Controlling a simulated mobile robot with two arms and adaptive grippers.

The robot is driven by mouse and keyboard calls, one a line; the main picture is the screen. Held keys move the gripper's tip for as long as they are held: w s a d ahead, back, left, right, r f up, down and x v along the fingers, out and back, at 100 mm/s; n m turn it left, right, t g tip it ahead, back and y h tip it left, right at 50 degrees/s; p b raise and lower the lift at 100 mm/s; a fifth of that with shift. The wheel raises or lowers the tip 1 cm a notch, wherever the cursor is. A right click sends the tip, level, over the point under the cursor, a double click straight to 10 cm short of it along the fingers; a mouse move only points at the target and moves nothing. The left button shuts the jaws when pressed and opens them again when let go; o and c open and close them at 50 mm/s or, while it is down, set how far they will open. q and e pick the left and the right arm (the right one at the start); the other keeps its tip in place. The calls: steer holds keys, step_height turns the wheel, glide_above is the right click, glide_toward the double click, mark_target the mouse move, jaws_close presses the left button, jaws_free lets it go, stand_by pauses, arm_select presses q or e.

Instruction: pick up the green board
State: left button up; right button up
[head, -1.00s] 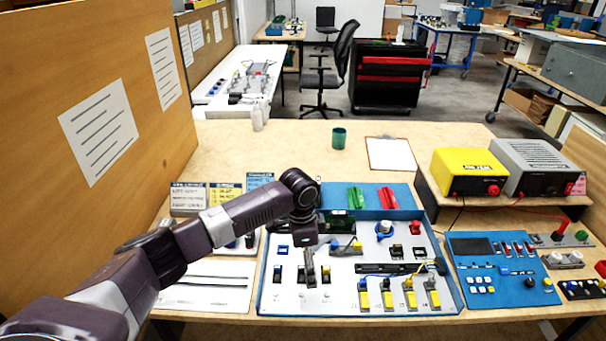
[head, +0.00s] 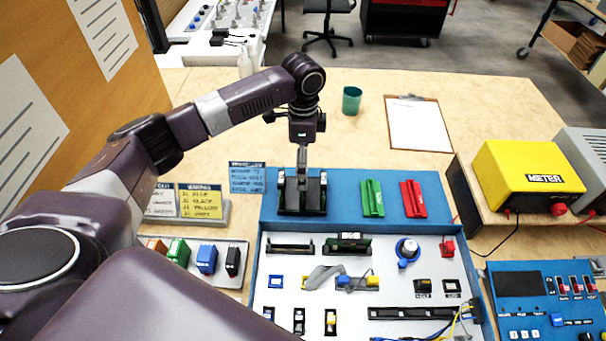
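A green board (head: 372,198) lies on the blue back strip (head: 341,208) of the analyser case, beside a red board (head: 412,199). Another dark board with green on it (head: 348,243) sits in a slot on the white panel. My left gripper (head: 302,168) points down over a black holder (head: 302,197) on the strip, left of the green board and apart from it. Its fingers look narrow and side-on, so their opening is unclear. Whether they touch the holder cannot be told. My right gripper is not in view.
The white panel (head: 400,292) carries switches, a blue knob (head: 407,250) and cables. A rack of coloured blocks (head: 206,259) stands at left. A green cup (head: 351,100) and a clipboard (head: 418,123) are behind; a yellow meter (head: 527,172) is at right. The table between is clear.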

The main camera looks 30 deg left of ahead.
arm_select(q)
steer(key=shift+s+f, duration=0.2)
steer(key=shift+f, duration=0.65)
steer(key=f, duration=0.1)
steer(key=f+p, duration=0.1)
steer(key=f, duration=0.2)
steer(key=shift+w+a+f+p, duration=0.15)
steer(key=shift+w+f+p, duration=0.2)
steer(key=shift+f, duration=0.2)
steer(key=shift+c, duration=0.8)
steer(key=c, duration=1.2)
steer(key=shift+o, duration=0.2)
steer(key=shift+r, duration=0.15)
steer(key=shift+r, duration=0.5)
step_height(320, 180, up, 19)
steer(key=b, duration=0.3)
